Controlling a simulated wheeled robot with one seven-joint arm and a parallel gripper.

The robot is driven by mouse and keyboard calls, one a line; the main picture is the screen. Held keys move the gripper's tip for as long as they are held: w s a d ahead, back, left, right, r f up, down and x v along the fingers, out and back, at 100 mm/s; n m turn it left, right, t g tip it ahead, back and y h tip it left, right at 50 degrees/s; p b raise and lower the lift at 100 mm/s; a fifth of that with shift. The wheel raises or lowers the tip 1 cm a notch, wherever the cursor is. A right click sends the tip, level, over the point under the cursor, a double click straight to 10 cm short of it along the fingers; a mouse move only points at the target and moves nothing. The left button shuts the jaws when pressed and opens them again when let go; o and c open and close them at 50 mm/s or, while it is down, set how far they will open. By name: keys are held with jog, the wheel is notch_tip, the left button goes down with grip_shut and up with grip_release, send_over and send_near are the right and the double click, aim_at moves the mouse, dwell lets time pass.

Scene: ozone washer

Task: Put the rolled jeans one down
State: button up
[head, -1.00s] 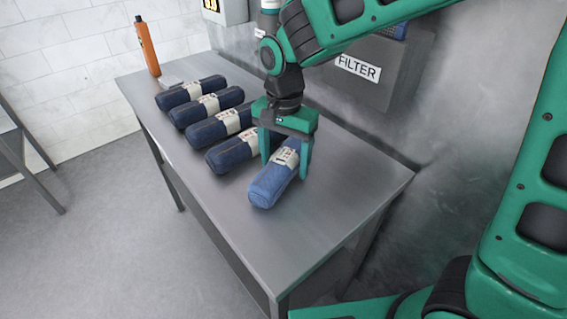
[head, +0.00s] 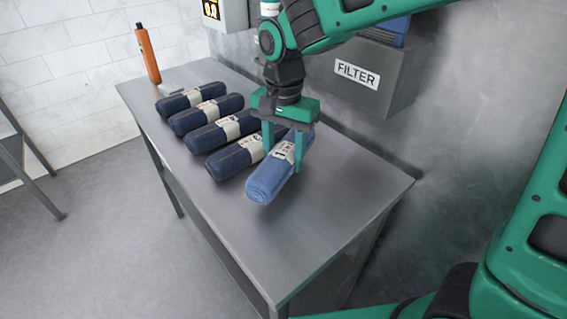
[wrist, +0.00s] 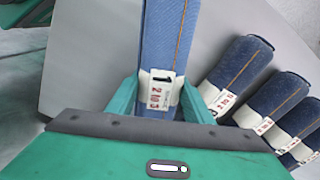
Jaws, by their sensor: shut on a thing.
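The lighter blue rolled jeans (head: 270,182) have a pale paper band with print around the middle. My gripper (head: 285,160) is shut on them, one finger on each side of the band. They appear to be held a little above the metal table (head: 325,205), near the front end of a row of darker rolls. In the wrist view the held roll (wrist: 168,40) runs lengthwise between the fingers. The nearest dark roll (head: 228,161) lies just left of it in the head view, partly hidden behind it. Whether the two touch is hard to tell.
Several dark banded rolls, one of them this farther roll (head: 190,97), lie side by side on the table's far part. An orange bottle (head: 149,58) stands at the far end. A grey filter box (head: 385,95) is on the wall. The table's near right part is clear.

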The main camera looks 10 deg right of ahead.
notch_tip(320, 180, up, 7)
send_over(247, 182)
jog(key=shift+w+r, duration=0.15)
jog(key=shift+w, duration=0.15)
jog(key=shift+s+a+r, duration=0.1)
jog(key=shift+s, duration=0.05)
jog(key=shift+s, duration=0.1)
